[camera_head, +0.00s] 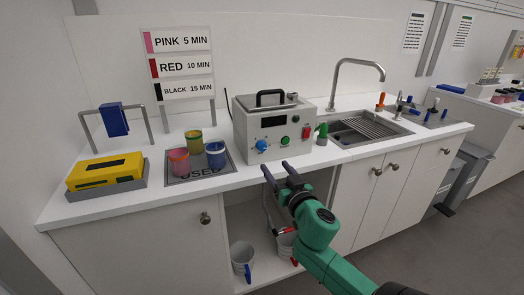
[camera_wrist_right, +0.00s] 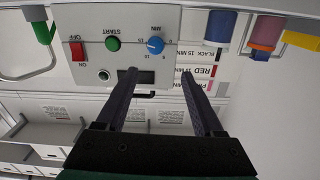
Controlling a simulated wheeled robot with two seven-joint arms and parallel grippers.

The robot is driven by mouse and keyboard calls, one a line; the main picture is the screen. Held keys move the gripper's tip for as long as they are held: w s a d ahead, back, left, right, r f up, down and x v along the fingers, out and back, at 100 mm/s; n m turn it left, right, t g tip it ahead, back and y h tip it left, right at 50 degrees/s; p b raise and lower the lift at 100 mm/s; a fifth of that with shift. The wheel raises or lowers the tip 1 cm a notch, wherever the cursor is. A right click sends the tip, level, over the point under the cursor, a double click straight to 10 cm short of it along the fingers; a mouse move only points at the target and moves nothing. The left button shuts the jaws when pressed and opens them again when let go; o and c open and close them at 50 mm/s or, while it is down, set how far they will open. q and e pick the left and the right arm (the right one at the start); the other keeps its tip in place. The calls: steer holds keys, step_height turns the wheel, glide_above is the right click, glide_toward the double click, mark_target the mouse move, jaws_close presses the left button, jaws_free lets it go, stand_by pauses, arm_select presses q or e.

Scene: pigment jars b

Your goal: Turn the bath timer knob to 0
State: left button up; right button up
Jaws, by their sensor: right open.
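The bath (camera_head: 272,125) is a white box with a black handle on the counter. Its blue timer knob (camera_head: 261,145) is at the left of its front panel, beside a green button and a red switch. In the right wrist view, which is upside down, the blue knob (camera_wrist_right: 155,45) sits under the word MIN with small numbers around it; its exact setting is too small to read. My right gripper (camera_head: 277,168) is open and empty, in front of and below the panel, apart from the knob. In the wrist view its fingers (camera_wrist_right: 158,75) point toward the panel. My left gripper is out of view.
Left of the bath, pink, yellow and blue jars stand on a grey mat (camera_head: 172,177) marked USED. A green object (camera_head: 322,130) is close to the bath's right side, by the sink (camera_head: 365,131). Mugs (camera_head: 242,258) sit in the open cupboard below.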

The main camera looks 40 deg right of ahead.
glide_toward(263, 148)
steer(key=x, duration=0.4)
steer(key=shift+w+d+r+p, duration=0.1)
steer(key=shift+d+r+p, duration=0.05)
steer(key=shift+d+p, duration=0.15)
steer(key=x, duration=0.3)
steer(key=shift+a, duration=0.2)
steer(key=shift+w, duration=0.4)
steer(key=shift+w+d, duration=0.1)
steer(key=shift+d, duration=0.05)
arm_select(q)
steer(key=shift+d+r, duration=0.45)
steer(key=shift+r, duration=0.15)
arm_select(e)
jaws_close()
